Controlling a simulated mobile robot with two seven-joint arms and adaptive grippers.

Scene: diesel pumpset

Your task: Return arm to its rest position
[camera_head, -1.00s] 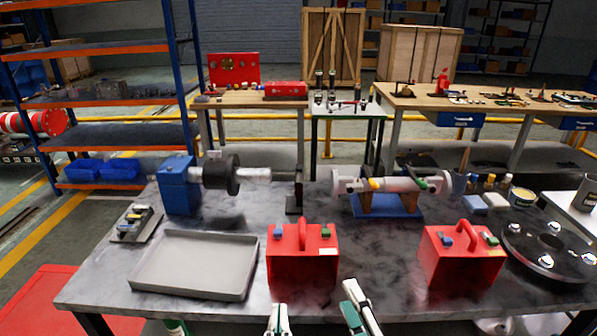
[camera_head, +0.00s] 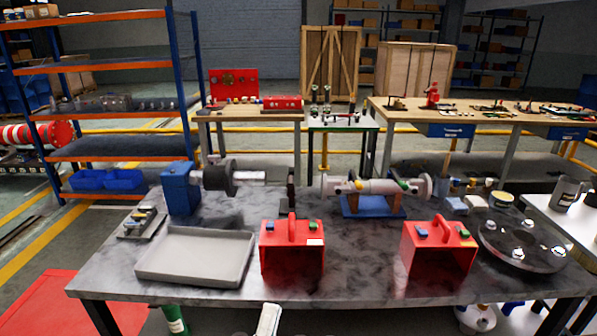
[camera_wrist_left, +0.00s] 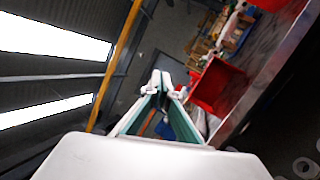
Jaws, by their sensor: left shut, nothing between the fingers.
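My left gripper (camera_head: 268,318) shows only as a pale tip at the bottom edge of the head view, in front of the workbench (camera_head: 350,270). In the left wrist view its two green-lined fingers (camera_wrist_left: 161,84) come together at the tips, shut with nothing held. The wrist view is tilted, with the bench edge and a red box (camera_wrist_left: 218,86) beyond the fingers, apart from them. The rest of the left arm is hidden below the head view.
The bench carries a grey tray (camera_head: 155,273), two red boxes (camera_head: 292,255) (camera_head: 437,262), a blue-mounted shaft (camera_head: 180,190), a pale cylinder on a blue stand (camera_head: 375,207) and a round dark flange (camera_head: 520,255). Bare bench top lies between the red boxes.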

